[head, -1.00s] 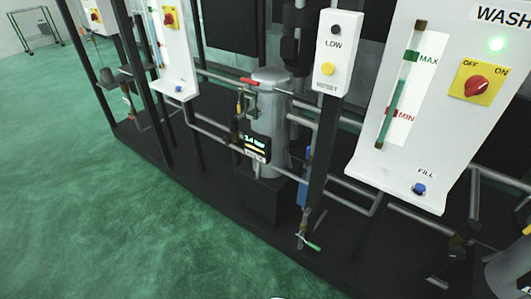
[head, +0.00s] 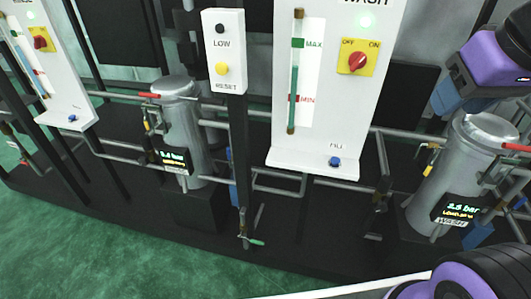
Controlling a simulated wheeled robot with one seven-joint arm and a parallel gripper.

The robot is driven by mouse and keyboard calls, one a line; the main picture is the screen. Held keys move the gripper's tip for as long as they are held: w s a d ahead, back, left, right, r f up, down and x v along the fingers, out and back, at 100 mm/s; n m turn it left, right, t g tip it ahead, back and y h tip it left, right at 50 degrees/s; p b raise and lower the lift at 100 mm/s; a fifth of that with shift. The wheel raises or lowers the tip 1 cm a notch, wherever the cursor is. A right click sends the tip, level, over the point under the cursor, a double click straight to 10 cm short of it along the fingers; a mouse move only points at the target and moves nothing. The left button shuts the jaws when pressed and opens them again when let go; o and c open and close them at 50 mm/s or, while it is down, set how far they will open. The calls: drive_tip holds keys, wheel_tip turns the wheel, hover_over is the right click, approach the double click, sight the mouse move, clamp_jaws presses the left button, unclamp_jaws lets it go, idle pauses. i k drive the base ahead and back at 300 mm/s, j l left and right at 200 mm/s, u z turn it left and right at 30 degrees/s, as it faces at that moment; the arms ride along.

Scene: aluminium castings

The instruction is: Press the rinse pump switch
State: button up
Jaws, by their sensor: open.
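The rinse pump switch (head: 40,39) is a red rotary knob on a yellow plate, on a white panel (head: 56,90) at the far left of the head view. The knob's position is too small to tell. A similar red switch (head: 358,62) marked OFF and ON sits on the WASH panel (head: 315,150), right of centre, under a lit green lamp. Purple parts of my arm show at the right side, far from the rinse switch. My gripper is not in view.
Between the panels stands a white LOW/RESET box (head: 223,50) with a yellow button. Metal filter housings (head: 180,100) with pipes and red-handled valves stand below, one more (head: 462,165) at the right. A dark plinth runs along the front. The green floor (head: 90,260) is clear at lower left.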

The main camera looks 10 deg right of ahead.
sight(39, 41)
drive_tip(key=u, duration=1.35)
